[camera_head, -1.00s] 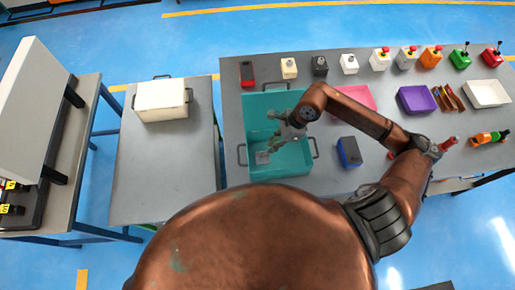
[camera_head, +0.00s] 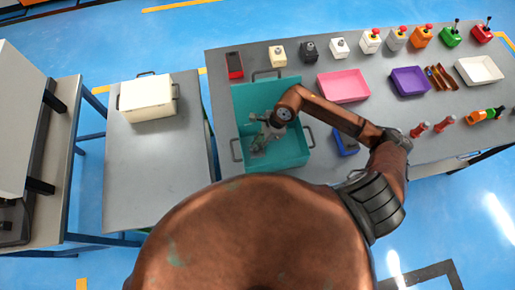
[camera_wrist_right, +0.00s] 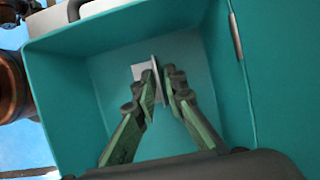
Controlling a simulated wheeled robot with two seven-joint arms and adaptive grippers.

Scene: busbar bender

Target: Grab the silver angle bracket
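The silver angle bracket (camera_wrist_right: 140,71) lies in a teal open box, with a flat plate and a thin upright flange showing in the right wrist view. My right gripper (camera_wrist_right: 160,78) reaches down into the box, its green-grey fingers close together with the flange between the tips. It looks shut on the flange; the bracket still appears to be at the box floor. In the head view my right gripper (camera_head: 259,146) is low inside the teal box (camera_head: 290,148) and mostly covers the bracket. My left gripper is not in view.
The box walls stand close around the gripper. A blue-black box (camera_head: 346,143) and a pink tray (camera_head: 343,87) are to its right. Several button boxes line the table's back edge. A cream lidded box (camera_head: 146,101) stands on the left table.

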